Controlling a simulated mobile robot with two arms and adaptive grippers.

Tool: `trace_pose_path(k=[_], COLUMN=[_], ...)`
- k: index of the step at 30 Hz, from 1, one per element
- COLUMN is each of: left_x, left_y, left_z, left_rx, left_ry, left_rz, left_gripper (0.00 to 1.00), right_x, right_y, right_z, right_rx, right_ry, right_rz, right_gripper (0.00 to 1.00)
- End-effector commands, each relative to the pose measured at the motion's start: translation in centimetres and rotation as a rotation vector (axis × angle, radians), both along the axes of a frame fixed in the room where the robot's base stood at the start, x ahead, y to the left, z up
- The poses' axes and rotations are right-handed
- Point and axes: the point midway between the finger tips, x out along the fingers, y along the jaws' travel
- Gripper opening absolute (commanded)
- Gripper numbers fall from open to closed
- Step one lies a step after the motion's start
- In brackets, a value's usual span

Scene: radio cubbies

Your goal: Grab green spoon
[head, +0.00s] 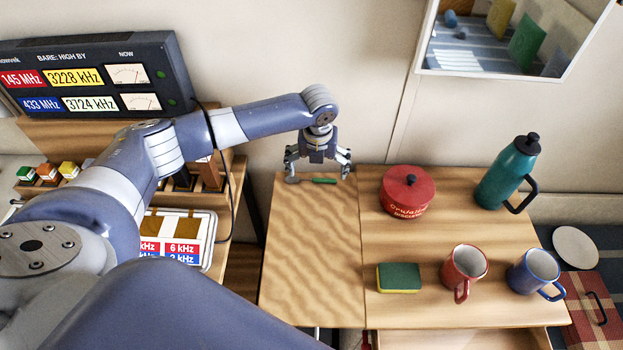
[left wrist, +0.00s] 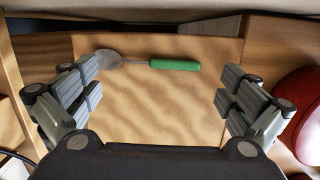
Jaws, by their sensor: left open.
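The green spoon lies on the left, lighter part of the wooden table, near its back edge. Its green handle (head: 324,181) points right and its grey metal bowl (left wrist: 108,58) points left. It also shows whole in the left wrist view, with the handle (left wrist: 174,65) near the top middle. My left gripper (head: 318,174) is open and empty above the spoon; in the left wrist view its fingers (left wrist: 158,92) stand wide apart, to the left and right, with bare board between them. The height of the gap to the spoon is hard to tell. My right gripper is not in view.
A red lidded pot (head: 407,196), a teal flask (head: 507,174), a sponge (head: 398,277), a red mug (head: 464,268) and a blue mug (head: 534,271) stand right of the spoon. A radio panel (head: 92,76) is at the left. The table's left front is clear.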

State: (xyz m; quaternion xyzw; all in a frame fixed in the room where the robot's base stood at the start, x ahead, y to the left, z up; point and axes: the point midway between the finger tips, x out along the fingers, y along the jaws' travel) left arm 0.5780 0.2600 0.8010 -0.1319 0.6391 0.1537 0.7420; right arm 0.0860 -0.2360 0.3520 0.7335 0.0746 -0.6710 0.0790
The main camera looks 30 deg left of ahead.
Motion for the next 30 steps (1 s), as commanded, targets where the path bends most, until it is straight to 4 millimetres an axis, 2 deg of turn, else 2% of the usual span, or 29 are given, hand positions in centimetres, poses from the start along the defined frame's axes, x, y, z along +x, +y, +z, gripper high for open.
trace_pose_path(k=[2,5,9,15,18,20,23,24,30], left_x=[0.0,0.2,0.4,0.4,0.4,0.4,0.4,0.4,0.4], left_y=[0.0,0.0,0.1,0.1,0.1,0.1,0.1,0.2,0.2], left_z=[-1.2,-2.7,-3.5,-3.6,-3.6,-3.6,-3.6,-3.6,-3.6], left_rx=[0.002,0.0,0.0,0.001,0.0,0.0,0.0,0.0,0.001], left_ry=[0.003,0.002,0.0,-0.001,-0.001,-0.001,-0.001,0.0,0.0], left_rz=[0.001,0.001,0.0,-0.001,0.0,0.0,0.0,0.0,0.0], left_gripper=[1.0,1.0,1.0,1.0,0.78,0.67,0.45,0.4,0.4], right_x=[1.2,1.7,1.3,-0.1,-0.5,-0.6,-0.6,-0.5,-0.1], right_y=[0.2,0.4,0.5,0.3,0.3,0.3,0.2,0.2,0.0], right_z=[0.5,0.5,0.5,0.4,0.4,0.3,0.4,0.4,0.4], right_rx=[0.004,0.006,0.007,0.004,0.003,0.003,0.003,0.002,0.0], right_ry=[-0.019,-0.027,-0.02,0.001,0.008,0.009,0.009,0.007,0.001], right_rz=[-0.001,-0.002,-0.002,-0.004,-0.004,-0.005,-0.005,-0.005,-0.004], right_gripper=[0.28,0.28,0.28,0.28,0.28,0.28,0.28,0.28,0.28])
